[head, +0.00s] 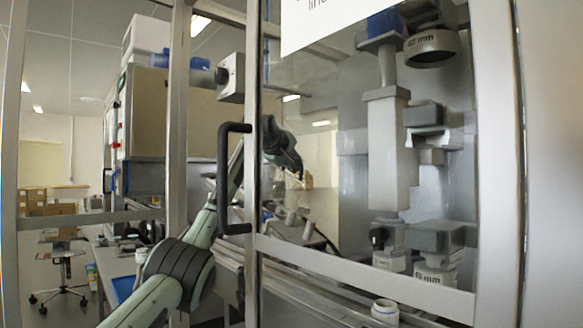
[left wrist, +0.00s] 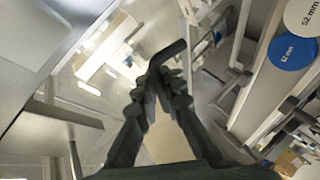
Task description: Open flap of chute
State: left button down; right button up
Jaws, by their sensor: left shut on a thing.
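My left gripper (head: 290,165) is behind the clear door panel in the head view, small and partly blurred there. In the left wrist view its two dark fingers (left wrist: 160,88) are closed together on a dark bent bar (left wrist: 168,54), which sticks out beyond the fingertips. I cannot tell for certain whether this bar belongs to the chute flap. A tall light grey box-shaped duct (head: 389,150) stands upright behind the panel at the right; I cannot identify the flap itself. My right gripper is not in view.
A framed door with a black handle (head: 223,180) stands close to my left arm. A chair (head: 62,253) stands far left.

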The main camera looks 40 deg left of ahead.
pick_arm(q)
jog(key=shift+d+r, duration=0.1)
jog(key=shift+r, duration=0.1)
jog(key=c, duration=1.7)
grip_release()
jog(key=shift+o, duration=0.4)
jog(key=shift+f, duration=0.1)
jog(key=v, duration=1.2)
